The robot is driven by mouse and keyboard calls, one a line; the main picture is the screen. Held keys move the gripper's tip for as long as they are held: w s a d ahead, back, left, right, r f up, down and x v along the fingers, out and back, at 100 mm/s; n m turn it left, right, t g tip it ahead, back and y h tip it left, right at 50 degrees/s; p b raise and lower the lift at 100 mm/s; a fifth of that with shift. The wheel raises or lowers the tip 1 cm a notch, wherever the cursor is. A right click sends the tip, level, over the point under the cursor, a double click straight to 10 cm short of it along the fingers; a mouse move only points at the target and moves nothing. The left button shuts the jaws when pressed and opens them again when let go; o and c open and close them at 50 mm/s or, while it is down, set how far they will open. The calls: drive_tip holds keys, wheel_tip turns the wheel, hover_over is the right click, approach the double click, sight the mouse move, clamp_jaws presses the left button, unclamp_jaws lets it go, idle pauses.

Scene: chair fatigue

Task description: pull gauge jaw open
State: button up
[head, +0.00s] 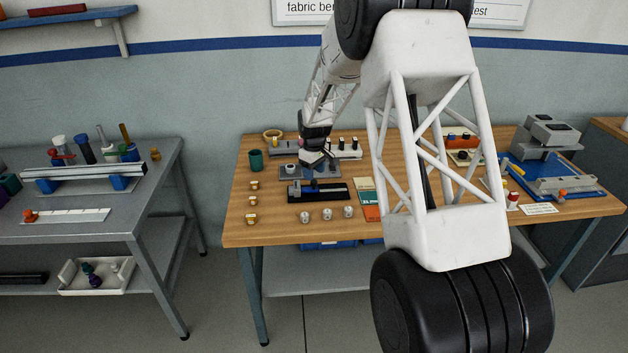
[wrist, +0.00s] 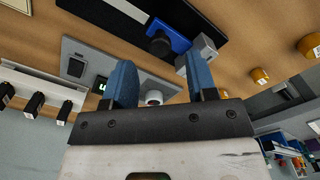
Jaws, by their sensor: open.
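My gripper (wrist: 162,82) is open, its two blue fingers apart with nothing held between them. In the head view it hangs over the left part of the wooden table, where my gripper (head: 316,160) partly hides what lies below. Under it is a grey plate fixture (wrist: 108,62) with a dark window and a white round knob (wrist: 154,97) that appears between the fingers. A blue block with a black knob (wrist: 163,42) and a grey block (wrist: 203,48) sit beyond the fingertips, apart from them. A black-based fixture (head: 334,192) lies nearer the table front. I cannot tell which part is the gauge jaw.
Yellow-brown cylinders (wrist: 258,75) stand to one side. A rack of black blocks (wrist: 35,104) is on the other. A green cup (head: 256,160) stands at left. A blue-based machine (head: 560,185) is at right.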

drive_tip(key=shift+f, duration=1.9)
drive_tip(key=shift+c, duration=0.3)
clamp_jaws()
